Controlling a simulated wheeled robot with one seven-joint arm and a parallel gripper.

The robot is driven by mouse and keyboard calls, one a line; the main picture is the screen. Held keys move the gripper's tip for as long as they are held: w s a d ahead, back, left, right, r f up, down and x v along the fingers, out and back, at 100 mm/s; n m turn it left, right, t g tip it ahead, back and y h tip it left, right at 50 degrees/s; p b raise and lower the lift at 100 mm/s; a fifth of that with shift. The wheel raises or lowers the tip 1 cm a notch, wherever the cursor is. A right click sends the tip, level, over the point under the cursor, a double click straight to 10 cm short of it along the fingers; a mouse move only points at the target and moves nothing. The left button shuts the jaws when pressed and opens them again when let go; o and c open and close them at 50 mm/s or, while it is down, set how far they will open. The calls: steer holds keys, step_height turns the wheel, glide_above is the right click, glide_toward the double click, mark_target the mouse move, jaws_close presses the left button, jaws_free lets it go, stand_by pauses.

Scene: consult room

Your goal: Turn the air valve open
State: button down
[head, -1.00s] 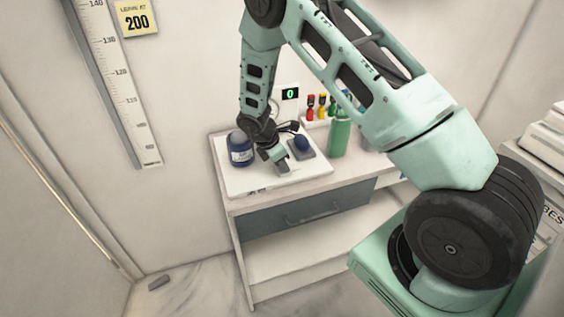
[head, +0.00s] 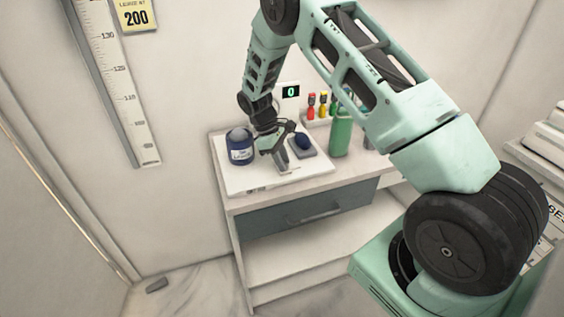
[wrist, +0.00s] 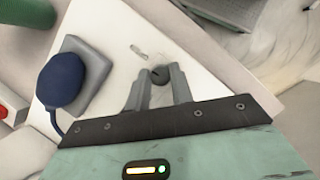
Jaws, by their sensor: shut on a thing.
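The air valve is a small dark round knob (wrist: 157,71) on a white board (wrist: 100,28). In the wrist view it sits between my fingertips, with a small pale mark on the board beside it. My gripper (wrist: 160,82) is shut on the knob. In the head view my gripper (head: 284,165) is low over the board, and its fingers hide the knob. A blue bulb (head: 302,141) on a grey block stands just right of my gripper; it also shows at the left of the wrist view (wrist: 62,82). A small display (head: 290,92) behind reads 0.
A dark blue jar (head: 240,150) stands left of my gripper. A green bottle (head: 341,134) and several small coloured bottles (head: 322,104) stand behind to the right. The cabinet (head: 300,215) has a grey drawer.

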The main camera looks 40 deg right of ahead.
steer(key=shift+m, duration=0.6)
steer(key=c, duration=1.2)
jaws_free()
steer(key=shift+c, duration=0.2)
steer(key=b+v, duration=0.4)
steer(key=v, duration=1.3)
steer(key=shift+w+d, duration=0.2)
steer(key=shift+w, duration=0.15)
steer(key=shift+r, duration=0.15)
